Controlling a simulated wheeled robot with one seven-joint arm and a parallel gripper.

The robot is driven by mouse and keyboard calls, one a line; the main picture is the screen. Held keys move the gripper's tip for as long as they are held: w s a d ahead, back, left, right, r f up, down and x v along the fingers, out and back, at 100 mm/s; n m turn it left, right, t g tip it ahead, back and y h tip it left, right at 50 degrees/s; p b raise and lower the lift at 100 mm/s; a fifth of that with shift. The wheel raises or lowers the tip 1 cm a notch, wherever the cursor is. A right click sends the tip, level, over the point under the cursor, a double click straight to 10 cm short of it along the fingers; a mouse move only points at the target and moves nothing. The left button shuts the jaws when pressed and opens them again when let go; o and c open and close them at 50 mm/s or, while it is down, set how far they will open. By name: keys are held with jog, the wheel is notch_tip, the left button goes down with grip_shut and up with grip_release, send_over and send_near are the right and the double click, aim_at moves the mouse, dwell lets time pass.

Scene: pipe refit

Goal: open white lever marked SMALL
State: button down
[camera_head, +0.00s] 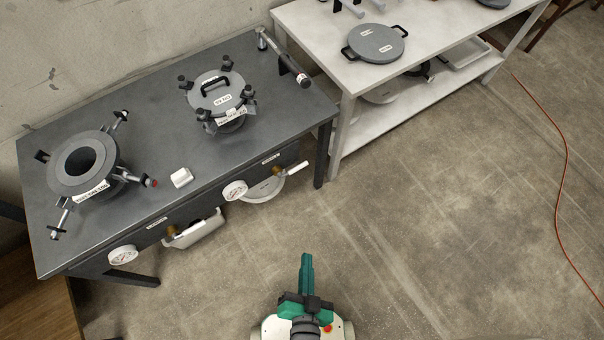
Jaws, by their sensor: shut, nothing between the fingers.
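Two white levers show on the front of the dark workbench. The right white lever (295,168) sits beside a brass fitting, under a small label (271,157). The left white lever (171,243) sits beside another brass fitting, under a label (157,223). The print on both labels is too small to read, so I cannot tell which is marked SMALL. My gripper (306,257) is green, shut and empty. It is over the floor at the bottom centre, in front of the bench and apart from both levers.
On the dark bench (150,130) stand an open flange (112,165), a lidded flange (215,88) and a white block (182,177). Gauges (123,254) and (235,190) are on its front. A pale table (430,60) holds a grey lid (376,46).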

jog(key=w+d+f+m+g+y, duration=0.1)
jog(key=w+f+m+g, duration=0.1)
jog(key=w+f+m, duration=0.6)
jog(key=w+d+f+m+g+y, duration=0.1)
jog(key=w+f+m, duration=0.35)
jog(key=f, duration=0.45)
jog(key=w+d+m+y, duration=0.2)
jog(key=w+m, duration=0.3)
jog(key=w, duration=0.2)
jog(key=w+d+m+y, duration=0.1)
jog(key=w+m+y, duration=0.2)
jog(key=w+m, duration=0.3)
jog(key=shift+w+d, duration=0.35)
jog(key=shift+w, duration=0.5)
jog(key=shift+w, duration=0.1)
jog(key=x, duration=1)
jog(key=r, duration=0.4)
jog(key=shift+w+a, duration=0.25)
